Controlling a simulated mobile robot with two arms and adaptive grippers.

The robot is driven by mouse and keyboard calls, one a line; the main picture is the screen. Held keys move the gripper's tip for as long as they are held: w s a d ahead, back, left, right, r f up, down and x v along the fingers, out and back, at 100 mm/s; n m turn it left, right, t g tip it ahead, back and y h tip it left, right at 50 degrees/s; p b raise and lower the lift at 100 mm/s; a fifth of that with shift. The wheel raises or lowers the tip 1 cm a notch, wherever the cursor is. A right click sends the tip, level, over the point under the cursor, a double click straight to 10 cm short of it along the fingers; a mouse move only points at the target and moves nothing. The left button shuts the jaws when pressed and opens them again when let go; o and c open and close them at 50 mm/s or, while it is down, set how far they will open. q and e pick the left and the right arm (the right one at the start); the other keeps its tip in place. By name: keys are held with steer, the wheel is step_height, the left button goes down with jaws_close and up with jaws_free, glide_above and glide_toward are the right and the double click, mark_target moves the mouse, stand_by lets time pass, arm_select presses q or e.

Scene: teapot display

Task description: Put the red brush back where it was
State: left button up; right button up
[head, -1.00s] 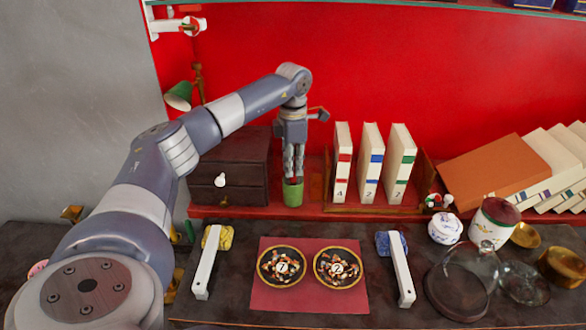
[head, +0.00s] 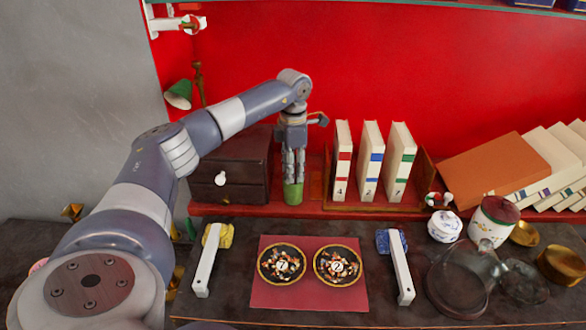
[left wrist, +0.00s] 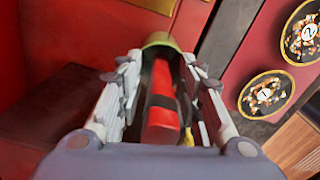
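The red brush (left wrist: 162,105), with a dark band, is between the fingers of my left gripper (left wrist: 160,75) in the left wrist view. The fingers appear closed on it near their tips. In the head view my left gripper (head: 293,178) points straight down over a small green cup (head: 293,194). Its fingertips are at the cup's rim, and the brush is hidden behind them there. The cup's rim also shows beyond the fingertips in the left wrist view (left wrist: 160,40), so the brush's far end points into it. My right gripper is not in view.
A dark drawer box (head: 230,178) stands close left of the cup on the red shelf. Numbered books (head: 370,160) stand in a wooden holder to the right. In front lie two bowls (head: 282,264) on a red mat (head: 310,298), and two white-handled tools (head: 205,262).

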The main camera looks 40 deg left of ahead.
arm_select(q)
step_height(320, 180, up, 12)
steer(key=shift+b, duration=0.9)
